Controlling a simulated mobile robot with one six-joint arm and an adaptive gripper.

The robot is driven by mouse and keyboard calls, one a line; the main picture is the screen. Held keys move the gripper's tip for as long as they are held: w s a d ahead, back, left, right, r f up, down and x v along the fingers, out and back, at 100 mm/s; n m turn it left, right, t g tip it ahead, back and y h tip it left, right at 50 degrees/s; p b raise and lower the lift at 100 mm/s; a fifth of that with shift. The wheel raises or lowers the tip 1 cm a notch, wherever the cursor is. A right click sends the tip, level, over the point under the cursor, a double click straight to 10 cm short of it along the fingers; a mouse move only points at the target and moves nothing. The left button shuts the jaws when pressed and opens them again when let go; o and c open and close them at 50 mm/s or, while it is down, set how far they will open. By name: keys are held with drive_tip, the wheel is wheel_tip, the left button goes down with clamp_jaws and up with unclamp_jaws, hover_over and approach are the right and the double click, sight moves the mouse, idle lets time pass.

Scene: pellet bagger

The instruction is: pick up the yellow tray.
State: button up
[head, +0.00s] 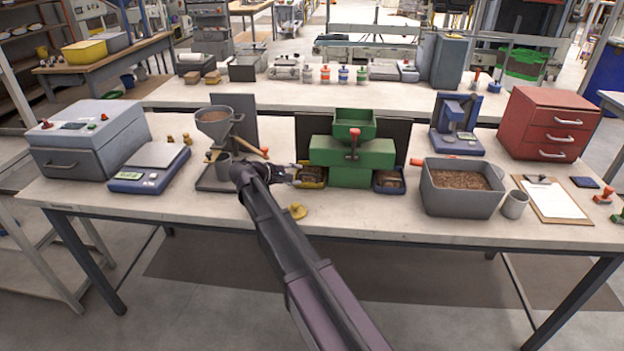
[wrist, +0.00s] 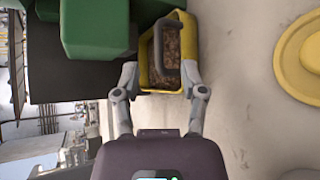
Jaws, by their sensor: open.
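The yellow tray (head: 313,184) sits on the bench at the left foot of the green machine (head: 352,153), with brown pellets inside. In the wrist view the yellow tray (wrist: 144,58) has a dark grey handle-like bar over its pellets. My gripper (head: 291,175) is at the tray's left end. In the wrist view my gripper (wrist: 160,75) is open, with one finger on each side of the tray's near end. Whether the fingers touch the tray I cannot tell.
A small yellow piece (head: 297,211) lies on the bench nearby. The funnel stand (head: 213,123) is to the left. A blue tray (head: 389,182) and a grey pellet bin (head: 461,193) are to the right. The bench front is mostly clear.

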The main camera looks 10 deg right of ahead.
drive_tip(key=shift+b+x, duration=0.4)
drive_tip(key=shift+x, duration=1.05)
clamp_jaws()
